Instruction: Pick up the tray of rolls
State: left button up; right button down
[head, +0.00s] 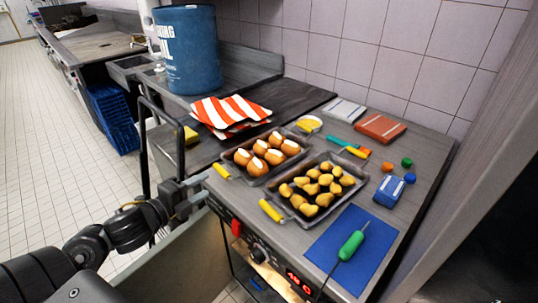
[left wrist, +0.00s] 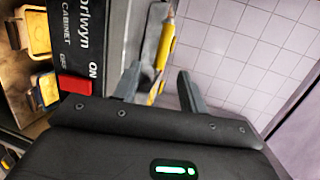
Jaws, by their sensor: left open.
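Two dark metal trays sit side by side on the grey counter in the head view. The left tray (head: 251,182) holds several brown rolls with white tops (head: 261,147), and a yellow handle (head: 221,171) sticks out at its front left. The right tray (head: 308,221) holds several yellow-tan lumps (head: 312,188) and has its own yellow handle (head: 270,210). My left gripper (head: 203,180) is at the counter's front edge, just short of the left tray's handle. In the left wrist view its jaws (left wrist: 158,88) are open, with yellow handle parts (left wrist: 165,44) seen between them. My right gripper is not in view.
A blue mat (head: 352,248) with a green-handled tool (head: 350,245) lies front right. A red switch (left wrist: 75,85) is on the cabinet front, close to my left gripper.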

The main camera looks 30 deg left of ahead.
aim_at(221, 173)
pick_arm(q)
jog(key=b+x, duration=0.1)
jog(key=x, duration=0.1)
jog(key=b+x, duration=0.2)
jog(key=x, duration=0.1)
jog(key=shift+a+r, duration=0.1)
jog(key=shift+r, duration=0.15)
jog(key=shift+w, duration=0.35)
jog(key=shift+w+f, duration=0.1)
jog(key=shift+w, duration=0.1)
jog(key=x, duration=0.5)
jog(key=shift+d+f, duration=0.1)
jog(key=shift+d, duration=0.15)
jog(key=shift+s, duration=0.1)
grip_shut()
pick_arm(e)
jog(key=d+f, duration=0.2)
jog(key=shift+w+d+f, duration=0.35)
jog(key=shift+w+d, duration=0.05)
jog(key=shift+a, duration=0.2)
